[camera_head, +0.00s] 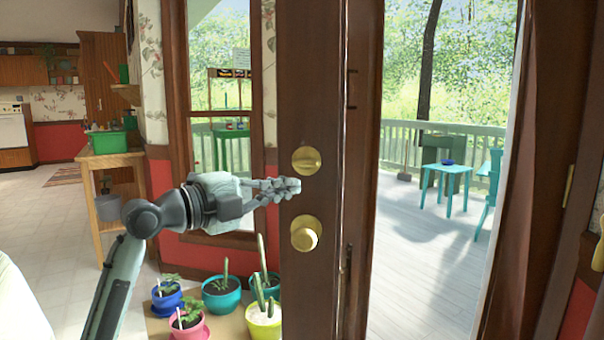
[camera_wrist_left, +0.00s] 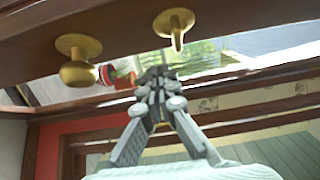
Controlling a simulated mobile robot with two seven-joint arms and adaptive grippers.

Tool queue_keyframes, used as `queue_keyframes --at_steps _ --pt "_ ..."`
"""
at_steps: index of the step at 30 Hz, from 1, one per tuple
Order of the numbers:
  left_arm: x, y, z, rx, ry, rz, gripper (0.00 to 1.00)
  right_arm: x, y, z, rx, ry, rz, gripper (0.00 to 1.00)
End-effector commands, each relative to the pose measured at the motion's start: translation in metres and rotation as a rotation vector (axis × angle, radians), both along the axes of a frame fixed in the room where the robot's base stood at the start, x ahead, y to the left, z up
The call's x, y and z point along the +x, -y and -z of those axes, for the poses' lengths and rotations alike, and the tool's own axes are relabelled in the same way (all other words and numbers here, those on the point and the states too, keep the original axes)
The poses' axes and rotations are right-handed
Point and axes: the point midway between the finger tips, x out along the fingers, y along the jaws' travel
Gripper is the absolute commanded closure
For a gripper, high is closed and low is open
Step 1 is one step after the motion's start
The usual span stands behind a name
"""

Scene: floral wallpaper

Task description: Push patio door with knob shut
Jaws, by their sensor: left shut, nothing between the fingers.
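The brown wooden patio door (camera_head: 312,265) stands ajar in the middle of the head view, its edge facing me and the deck visible through the gap to its right. It bears a round brass knob (camera_head: 305,234) with a brass deadbolt (camera_head: 307,160) above it. My left gripper (camera_head: 292,188) is shut and empty, its fingertips at the door face between knob and deadbolt; I cannot tell if they touch. In the left wrist view the knob (camera_wrist_left: 77,62) and deadbolt (camera_wrist_left: 174,24) show beyond the shut fingers (camera_wrist_left: 160,84). My right gripper is out of view.
Potted plants (camera_head: 222,297) stand on a low surface below my left arm. A wooden stand with a green bin (camera_head: 107,142) is at left. The door frame (camera_head: 540,180) is at right. Outside, the deck (camera_head: 425,250) holds a turquoise table (camera_head: 447,180).

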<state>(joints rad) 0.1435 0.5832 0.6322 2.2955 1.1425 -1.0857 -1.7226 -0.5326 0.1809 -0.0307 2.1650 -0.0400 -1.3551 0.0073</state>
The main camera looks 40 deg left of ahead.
Motion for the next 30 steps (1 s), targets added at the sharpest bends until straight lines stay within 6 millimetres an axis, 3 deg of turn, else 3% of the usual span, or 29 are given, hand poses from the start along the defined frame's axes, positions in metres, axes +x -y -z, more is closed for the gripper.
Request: queue_keyframes --at_steps 5,12,30 --pt "0.036 0.011 -0.004 -0.004 0.001 0.003 1.00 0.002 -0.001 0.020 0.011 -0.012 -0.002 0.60" --pt "0.063 -0.006 -0.001 -0.002 -0.001 0.000 1.00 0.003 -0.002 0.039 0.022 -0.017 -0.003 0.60" --pt "0.071 -0.011 0.002 0.002 -0.002 0.004 1.00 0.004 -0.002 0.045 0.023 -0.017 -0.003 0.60"
